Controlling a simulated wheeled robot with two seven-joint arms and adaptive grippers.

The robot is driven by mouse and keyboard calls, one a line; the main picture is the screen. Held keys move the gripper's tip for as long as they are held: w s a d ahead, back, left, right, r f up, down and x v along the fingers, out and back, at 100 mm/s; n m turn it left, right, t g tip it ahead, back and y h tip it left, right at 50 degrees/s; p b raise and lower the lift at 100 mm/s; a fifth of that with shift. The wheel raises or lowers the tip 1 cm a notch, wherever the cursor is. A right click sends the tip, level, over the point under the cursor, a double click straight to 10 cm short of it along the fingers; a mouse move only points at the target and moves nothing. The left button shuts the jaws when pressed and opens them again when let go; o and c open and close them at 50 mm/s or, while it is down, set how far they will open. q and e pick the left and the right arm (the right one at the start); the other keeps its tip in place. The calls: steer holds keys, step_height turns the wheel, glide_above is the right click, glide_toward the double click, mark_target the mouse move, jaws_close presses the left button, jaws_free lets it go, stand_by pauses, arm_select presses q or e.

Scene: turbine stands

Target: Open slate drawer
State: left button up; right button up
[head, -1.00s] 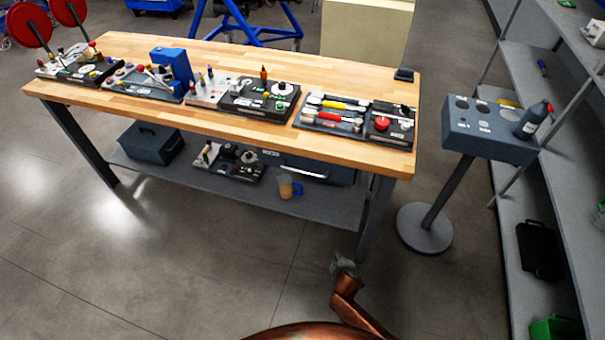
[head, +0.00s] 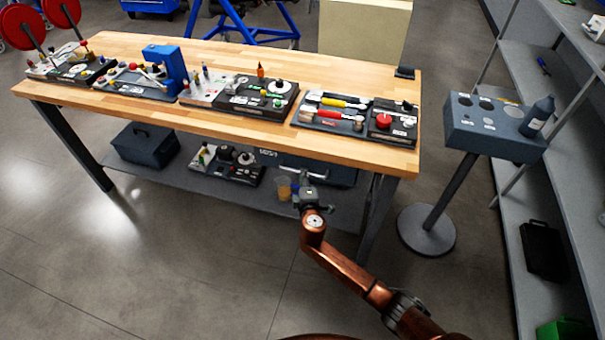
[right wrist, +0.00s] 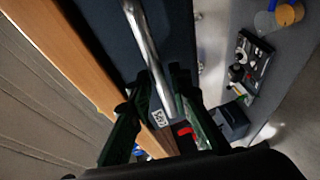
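The slate drawer (head: 343,177) hangs under the right part of the wooden workbench, and its front looks flush under the top. Its silvery bar handle (right wrist: 146,50) runs down the right wrist view, across the dark slate front (right wrist: 98,38). My right gripper (head: 312,184) is in front of the drawer, hiding part of it. In the right wrist view its two dark green fingers (right wrist: 157,98) are apart, with the lower end of the handle appearing between them. Contact cannot be told. A white label (right wrist: 160,118) shows beyond the fingers. My left gripper is out of view.
The bench top (head: 225,125) carries several trays of tools and parts. On the lower shelf (head: 228,193) are a yellowish cup (head: 284,190), a parts tray (head: 228,165) and a dark box (head: 146,146). A pedestal stand (head: 490,127) is at right. The floor in front is clear.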

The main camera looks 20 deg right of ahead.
steer(key=shift+x, duration=0.8)
steer(key=shift+c, duration=0.4)
jaws_close()
